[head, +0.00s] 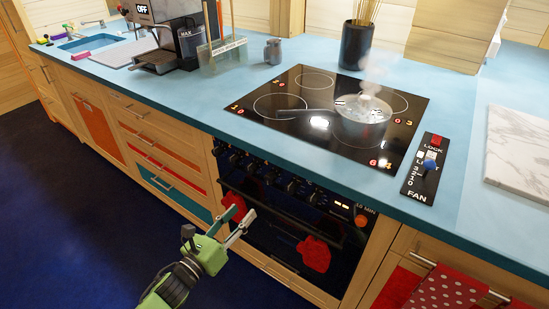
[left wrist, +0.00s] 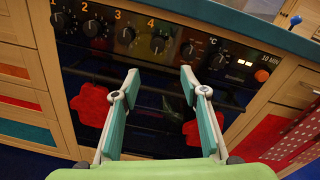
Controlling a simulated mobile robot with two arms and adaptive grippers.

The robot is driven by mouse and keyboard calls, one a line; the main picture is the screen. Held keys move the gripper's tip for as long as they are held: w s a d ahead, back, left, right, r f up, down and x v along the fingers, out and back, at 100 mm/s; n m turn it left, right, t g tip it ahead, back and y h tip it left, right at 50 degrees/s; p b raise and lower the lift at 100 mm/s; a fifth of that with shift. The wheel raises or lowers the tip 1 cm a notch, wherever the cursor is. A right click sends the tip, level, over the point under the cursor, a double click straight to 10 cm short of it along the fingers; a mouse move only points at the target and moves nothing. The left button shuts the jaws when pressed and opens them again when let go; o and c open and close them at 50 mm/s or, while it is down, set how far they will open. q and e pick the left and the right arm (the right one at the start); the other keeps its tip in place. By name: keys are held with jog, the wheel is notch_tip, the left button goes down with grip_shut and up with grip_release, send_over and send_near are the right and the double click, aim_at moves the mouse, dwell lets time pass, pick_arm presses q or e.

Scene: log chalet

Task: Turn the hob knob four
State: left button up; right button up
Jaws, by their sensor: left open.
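The hob knob four (left wrist: 157,44) is a dark round knob under the orange label 4 on the black oven panel in the left wrist view. It sits in a row with knobs one (left wrist: 56,20), two (left wrist: 91,27) and three (left wrist: 126,35) to its left. In the head view the knob row (head: 270,178) is small and its labels cannot be read. My left gripper (left wrist: 160,76) is open and empty, its fingertips just below knob four in the wrist picture and apart from it. In the head view the left gripper (head: 244,208) is in front of the oven. My right gripper is not in view.
The black hob (head: 300,122) bears a steaming pot (head: 362,128). A fan panel (head: 425,168) is to its right. Red mitts (head: 314,253) hang at the oven front near the oven handle (left wrist: 150,95). A temperature knob (left wrist: 218,61) is farther right.

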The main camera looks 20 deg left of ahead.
aim_at(268, 181)
pick_arm(q)
jog(key=shift+m, duration=0.6)
jog(key=x, duration=1.4)
jog(key=shift+a+p, duration=0.35)
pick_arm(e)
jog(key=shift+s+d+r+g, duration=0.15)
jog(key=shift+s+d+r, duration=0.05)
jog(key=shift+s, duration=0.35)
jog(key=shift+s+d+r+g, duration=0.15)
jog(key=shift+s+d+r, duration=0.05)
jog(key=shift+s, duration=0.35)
pick_arm(q)
jog(key=c, duration=1.1)
